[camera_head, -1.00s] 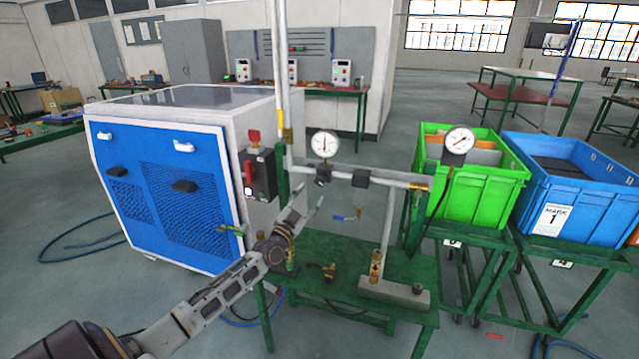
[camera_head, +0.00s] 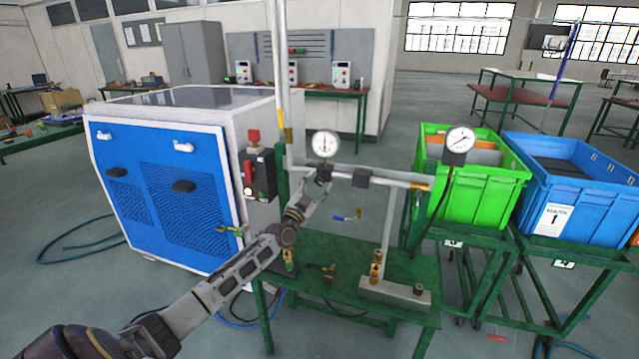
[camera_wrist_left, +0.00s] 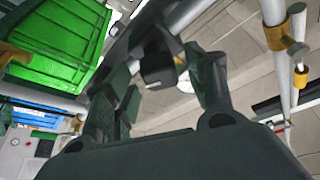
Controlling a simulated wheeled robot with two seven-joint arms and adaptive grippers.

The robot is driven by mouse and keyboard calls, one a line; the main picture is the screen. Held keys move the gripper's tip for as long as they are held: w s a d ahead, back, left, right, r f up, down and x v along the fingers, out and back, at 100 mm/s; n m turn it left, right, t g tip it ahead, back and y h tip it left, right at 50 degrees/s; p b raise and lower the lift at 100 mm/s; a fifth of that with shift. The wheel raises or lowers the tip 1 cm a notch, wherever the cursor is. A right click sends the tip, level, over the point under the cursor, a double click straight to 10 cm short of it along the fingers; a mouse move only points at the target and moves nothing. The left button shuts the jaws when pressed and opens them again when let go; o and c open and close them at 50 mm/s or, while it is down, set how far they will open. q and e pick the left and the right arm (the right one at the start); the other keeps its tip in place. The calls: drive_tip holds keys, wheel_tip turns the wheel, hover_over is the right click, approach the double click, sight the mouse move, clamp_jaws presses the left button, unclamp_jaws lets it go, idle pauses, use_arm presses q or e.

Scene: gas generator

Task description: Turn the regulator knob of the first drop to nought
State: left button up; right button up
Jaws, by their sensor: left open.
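The first drop's regulator (camera_head: 324,172) is a dark body on the horizontal grey pipe, just under a round white gauge (camera_head: 325,144). My left gripper (camera_head: 318,188) is just below it, reaching up from the lower left. In the left wrist view a dark, rounded knob (camera_wrist_left: 157,68) shows between the two spread fingers of my left gripper (camera_wrist_left: 160,75). The fingers look apart from it, with a gap clearest on the right side. The knob's marking cannot be read. My right gripper is not in view.
A black clamp (camera_head: 361,177) sits on the pipe to the right. A green table (camera_head: 400,265) with brass fittings stands below. The blue and white generator (camera_head: 180,195) is at left, with a red-knobbed switch box (camera_head: 258,175). Green (camera_head: 480,195) and blue (camera_head: 570,205) crates stand at right.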

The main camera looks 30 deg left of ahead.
use_arm(q)
drive_tip(key=shift+x, duration=0.8)
drive_tip(key=shift+w, duration=0.1)
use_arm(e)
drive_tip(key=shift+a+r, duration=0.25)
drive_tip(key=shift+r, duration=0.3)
use_arm(q)
drive_tip(key=c, duration=1)
